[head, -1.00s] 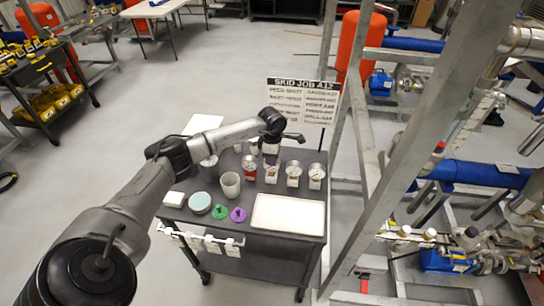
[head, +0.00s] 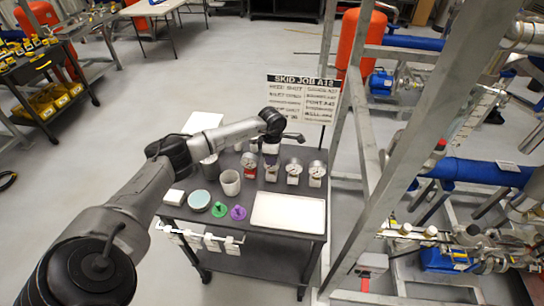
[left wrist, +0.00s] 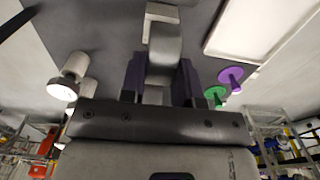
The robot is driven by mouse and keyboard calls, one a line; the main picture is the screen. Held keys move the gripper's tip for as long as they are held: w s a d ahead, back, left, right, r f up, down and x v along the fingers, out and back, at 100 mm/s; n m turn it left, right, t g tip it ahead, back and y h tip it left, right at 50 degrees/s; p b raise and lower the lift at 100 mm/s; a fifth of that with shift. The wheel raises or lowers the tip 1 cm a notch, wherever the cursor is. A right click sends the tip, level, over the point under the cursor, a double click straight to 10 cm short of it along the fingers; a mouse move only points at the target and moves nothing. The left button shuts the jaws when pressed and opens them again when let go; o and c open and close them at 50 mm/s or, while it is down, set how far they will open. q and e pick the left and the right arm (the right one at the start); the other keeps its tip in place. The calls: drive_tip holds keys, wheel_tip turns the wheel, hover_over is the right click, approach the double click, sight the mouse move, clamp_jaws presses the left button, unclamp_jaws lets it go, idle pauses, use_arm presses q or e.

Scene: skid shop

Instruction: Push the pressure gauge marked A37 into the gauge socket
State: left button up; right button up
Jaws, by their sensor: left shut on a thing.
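My left gripper (head: 270,157) reaches down over a row of gauges on the dark cart. Its purple fingers are shut on a grey, round-headed gauge with a pale block-like base, which shows in the left wrist view (left wrist: 165,45). In the head view its base (head: 271,174) is at or close to the cart top; I cannot tell whether it touches. Its face is hidden and no A37 mark is readable. Other gauges stand beside it: one with a red label (head: 249,167) to the left, two (head: 293,172) (head: 316,174) to the right. I cannot make out the gauge socket. My right gripper is not in view.
The cart top (head: 237,196) also carries a white tray (head: 288,212), a white cup (head: 230,182), a pale round dish (head: 199,200), and green (head: 219,208) and purple (head: 238,212) pieces. A sign (head: 302,100) stands behind. A metal frame (head: 400,160) with pipes rises close on the right.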

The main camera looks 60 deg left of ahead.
use_arm(q)
drive_tip(key=o, duration=1.1)
drive_tip(key=shift+r, duration=0.1)
drive_tip(key=shift+r, duration=0.2)
drive_tip(key=shift+r+p, duration=2.7)
drive_tip(key=shift+r, duration=0.75)
